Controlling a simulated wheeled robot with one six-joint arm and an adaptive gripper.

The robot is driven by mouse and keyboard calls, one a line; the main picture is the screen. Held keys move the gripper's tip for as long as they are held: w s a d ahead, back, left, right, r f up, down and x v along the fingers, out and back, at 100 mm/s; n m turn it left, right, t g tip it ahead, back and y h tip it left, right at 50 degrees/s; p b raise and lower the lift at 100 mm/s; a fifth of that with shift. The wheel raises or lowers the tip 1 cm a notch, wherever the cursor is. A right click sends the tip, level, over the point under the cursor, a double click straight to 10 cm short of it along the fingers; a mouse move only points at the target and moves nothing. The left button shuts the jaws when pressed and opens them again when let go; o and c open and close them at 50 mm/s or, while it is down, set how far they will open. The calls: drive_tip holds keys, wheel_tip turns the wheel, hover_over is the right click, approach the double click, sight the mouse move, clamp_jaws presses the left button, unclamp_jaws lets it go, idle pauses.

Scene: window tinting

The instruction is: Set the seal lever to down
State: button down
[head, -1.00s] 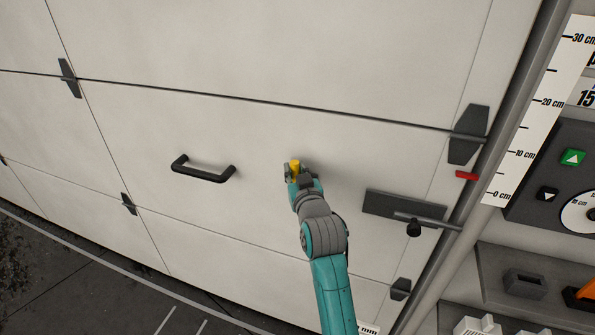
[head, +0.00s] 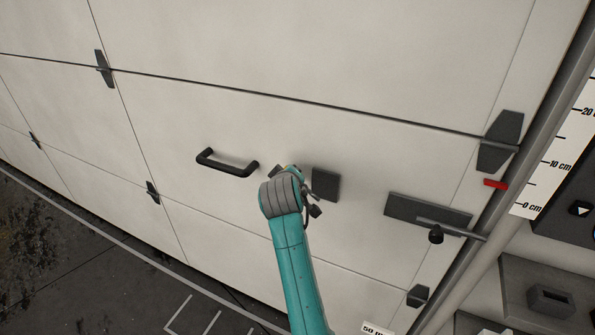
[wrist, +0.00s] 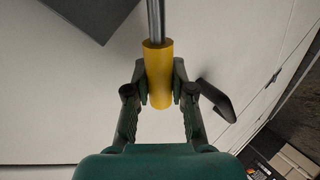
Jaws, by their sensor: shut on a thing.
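The seal lever has a yellow grip (wrist: 158,75) on a metal rod (wrist: 156,20), seen in the wrist view. A dark square plate (head: 325,184) on the pale door, just right of my gripper, looks like its mount; a dark plate also shows at the top left of the wrist view (wrist: 97,14). My gripper (wrist: 158,92) is shut on the yellow grip, one finger on each side. In the head view my gripper (head: 284,170) is mostly hidden behind my wrist, with only a speck of yellow showing. The lever's exact angle cannot be told.
A black pull handle (head: 228,164) sits left of my gripper. A sliding bolt (head: 428,210) with a black knob is to the right. A red marker (head: 495,184) and a centimetre scale (head: 555,165) stand at the right edge. The door below is bare.

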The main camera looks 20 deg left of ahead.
drive_tip(key=shift+a+f+n+g+h, duration=0.15)
drive_tip(key=shift+a+f+n+h, duration=0.2)
drive_tip(key=shift+f+n+h, duration=0.25)
drive_tip(key=shift+a+f+n+g+h, duration=0.15)
drive_tip(key=shift+a+f+n+h, duration=0.2)
drive_tip(key=shift+f, duration=0.45)
drive_tip(key=c, duration=1)
unclamp_jaws()
drive_tip(key=shift+o, duration=0.2)
drive_tip(key=v, duration=1.2)
drive_tip(key=shift+w, duration=0.1)
